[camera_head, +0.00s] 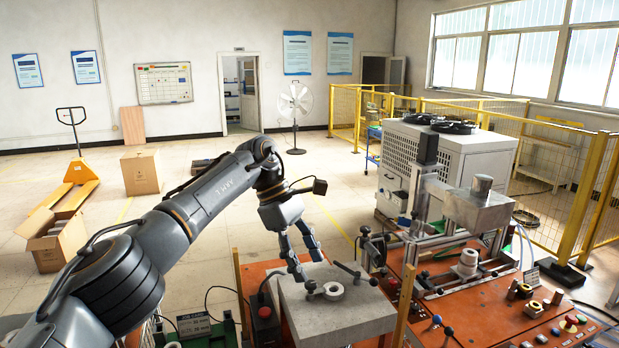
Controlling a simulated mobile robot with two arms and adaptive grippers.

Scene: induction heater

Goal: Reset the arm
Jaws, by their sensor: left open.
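My left arm comes in from the left and its gripper (305,262) points down over a grey block-like stand (350,312). The two fingers are spread apart, open and with nothing seen between them. A white ring-shaped part (333,290) lies on top of the grey stand, just below and to the right of the fingertips. One fingertip is close to the ring; I cannot tell whether it touches. My right gripper does not show.
The induction heater (468,262) stands on an orange bench (480,318) at the right, with a white spool-like part on it. A white cabinet (445,165) and yellow fence (590,200) stand behind. Cardboard boxes, a yellow pallet jack (72,180) and a fan (294,105) stand farther back.

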